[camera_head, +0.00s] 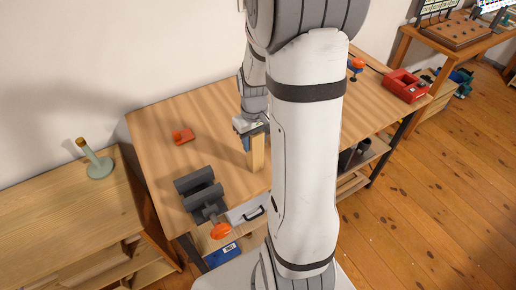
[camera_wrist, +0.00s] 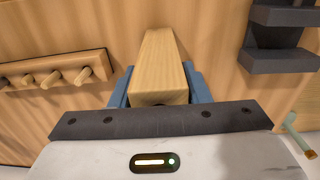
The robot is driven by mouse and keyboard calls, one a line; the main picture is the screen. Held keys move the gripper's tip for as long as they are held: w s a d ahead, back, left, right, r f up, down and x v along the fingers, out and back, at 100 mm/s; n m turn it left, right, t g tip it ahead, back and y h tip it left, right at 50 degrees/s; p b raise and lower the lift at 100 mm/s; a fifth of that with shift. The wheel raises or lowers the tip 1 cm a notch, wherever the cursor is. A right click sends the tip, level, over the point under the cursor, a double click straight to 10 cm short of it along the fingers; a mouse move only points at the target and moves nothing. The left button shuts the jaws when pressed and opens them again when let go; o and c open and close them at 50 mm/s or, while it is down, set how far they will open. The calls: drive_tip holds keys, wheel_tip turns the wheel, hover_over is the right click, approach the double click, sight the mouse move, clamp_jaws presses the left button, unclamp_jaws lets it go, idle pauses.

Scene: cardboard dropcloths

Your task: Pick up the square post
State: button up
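The square post (camera_head: 258,153) is a pale wooden block, upright below my gripper at the workbench, partly beside my white arm in the head view. In the wrist view the post (camera_wrist: 160,62) runs away from the gripper, between its two blue fingers. My gripper (camera_wrist: 158,88) has a finger against each side of the post and looks shut on it. In the head view my gripper (camera_head: 251,128) is at the post's upper end. I cannot tell whether the post's lower end touches the bench top.
The wrist view shows a wooden peg rack (camera_wrist: 50,72) at left. A red case (camera_head: 405,85) lies far right. A pale green stand (camera_head: 97,163) is on the left shelf.

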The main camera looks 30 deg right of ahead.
drive_tip(key=c, duration=0.6)
drive_tip(key=shift+r, duration=0.1)
drive_tip(key=shift+c, duration=0.2)
